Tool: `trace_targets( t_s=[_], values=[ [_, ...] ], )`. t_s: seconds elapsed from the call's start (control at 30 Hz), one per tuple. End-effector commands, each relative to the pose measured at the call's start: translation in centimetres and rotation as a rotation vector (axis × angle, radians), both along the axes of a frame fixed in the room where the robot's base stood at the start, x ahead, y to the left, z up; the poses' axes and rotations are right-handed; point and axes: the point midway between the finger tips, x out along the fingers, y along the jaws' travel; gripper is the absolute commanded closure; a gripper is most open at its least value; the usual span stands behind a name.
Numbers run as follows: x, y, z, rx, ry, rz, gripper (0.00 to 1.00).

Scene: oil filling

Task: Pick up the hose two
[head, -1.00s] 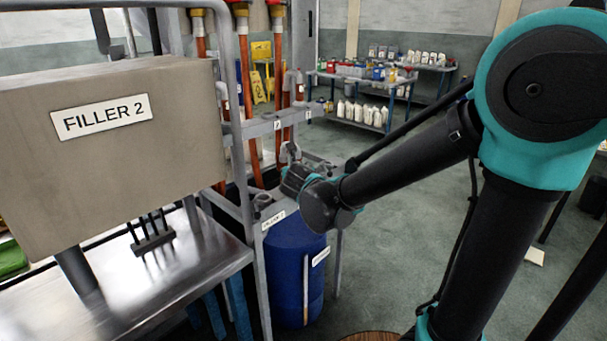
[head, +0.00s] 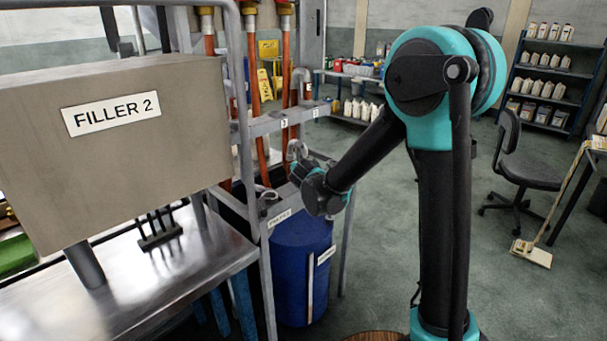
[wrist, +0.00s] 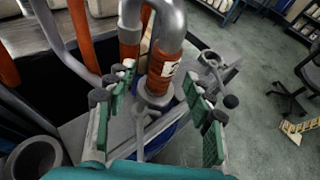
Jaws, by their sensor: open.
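An orange-red hose end (wrist: 163,66) with a small white label stands between my gripper's fingers in the wrist view. The label looks like a 2, but it is too small to be sure. A grey bent pipe (wrist: 174,22) joins its top, and its lower end sits in a round grey fitting on the rack. My gripper (wrist: 162,88) is open, with green pads on either side of the hose, apart from it.
The grey metal rack (head: 262,128) carries more orange hoses (head: 250,65). A blue drum (head: 300,268) stands below my gripper. The FILLER 2 box (head: 115,150) and steel bench (head: 190,260) are at left. A chair (head: 520,165) and shelves (head: 553,80) stand at right, with open floor between.

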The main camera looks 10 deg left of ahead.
Motion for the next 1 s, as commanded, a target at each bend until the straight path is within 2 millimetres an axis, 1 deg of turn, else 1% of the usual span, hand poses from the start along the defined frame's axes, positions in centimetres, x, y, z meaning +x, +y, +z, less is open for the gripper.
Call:
trace_targets(
  t_s=[0.1,0.2,0.3,0.6,1.0],
  values=[
    [1.7,0.0,-0.8,0.001,0.001,-0.003,0.47],
    [2.9,0.1,-1.2,0.0,0.001,-0.002,0.47],
    [3.6,0.3,-1.6,0.0,0.0,-0.001,0.47],
    [3.9,0.3,-1.7,0.001,0.0,0.0,0.47],
    [3.9,0.3,-1.7,0.001,0.0,-0.001,0.97]
  ],
)
